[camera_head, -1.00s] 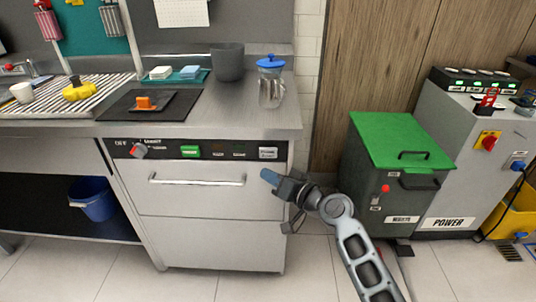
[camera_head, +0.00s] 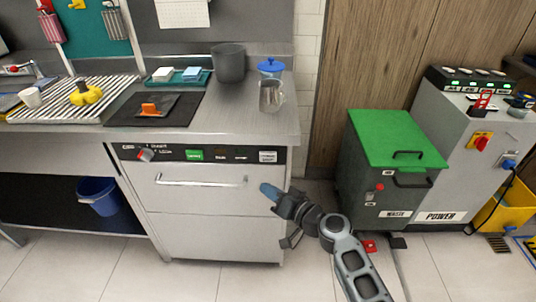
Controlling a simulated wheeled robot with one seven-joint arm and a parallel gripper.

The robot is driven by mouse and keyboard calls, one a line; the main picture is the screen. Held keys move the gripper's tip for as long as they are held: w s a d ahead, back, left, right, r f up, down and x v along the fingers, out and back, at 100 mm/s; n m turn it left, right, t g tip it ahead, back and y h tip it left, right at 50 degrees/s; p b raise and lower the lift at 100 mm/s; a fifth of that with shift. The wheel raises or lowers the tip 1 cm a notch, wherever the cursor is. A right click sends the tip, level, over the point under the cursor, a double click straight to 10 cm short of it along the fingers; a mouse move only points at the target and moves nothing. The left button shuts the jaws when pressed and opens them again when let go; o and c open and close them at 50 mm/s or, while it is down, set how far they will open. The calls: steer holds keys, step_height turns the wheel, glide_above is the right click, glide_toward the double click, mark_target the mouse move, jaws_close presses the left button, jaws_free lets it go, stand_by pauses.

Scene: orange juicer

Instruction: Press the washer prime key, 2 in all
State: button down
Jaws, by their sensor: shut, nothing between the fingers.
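The washer (camera_head: 215,215) is a steel front-panel machine under the counter, with a black control strip (camera_head: 125,153) along its top. The strip bears a red-and-grey knob (camera_head: 146,155), a lit green key (camera_head: 194,155), small dark keys (camera_head: 221,156) and a pale square plate (camera_head: 268,157) at the right end. The lettering is too small to read, so I cannot tell which one is the prime key. My gripper (camera_head: 268,189), with blue fingertips, is shut and empty. It shows below the pale plate and right of the door handle (camera_head: 202,181), apart from the keys.
The counter above holds a jug (camera_head: 271,96), a grey pot (camera_head: 228,63) and a dark mat (camera_head: 180,108) with an orange item. A green-lidded waste bin (camera_head: 395,139) and a power cabinet (camera_head: 458,150) stand to the right.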

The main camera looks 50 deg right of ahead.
mark_target(262, 159)
steer(key=w+d, duration=0.5)
steer(key=d, duration=0.2)
steer(key=shift+w, duration=0.2)
stand_by(0.4)
stand_by(2.0)
steer(key=shift+w+d+b, duration=0.25)
steer(key=shift+d+b, duration=0.05)
steer(key=shift+b, duration=0.1)
steer(key=shift+w+d+b, duration=0.3)
steer(key=shift+d, duration=0.1)
stand_by(0.7)
steer(key=shift+a, duration=0.1)
steer(key=shift+s+a, duration=0.55)
steer(key=shift+a, duration=0.05)
stand_by(0.3)
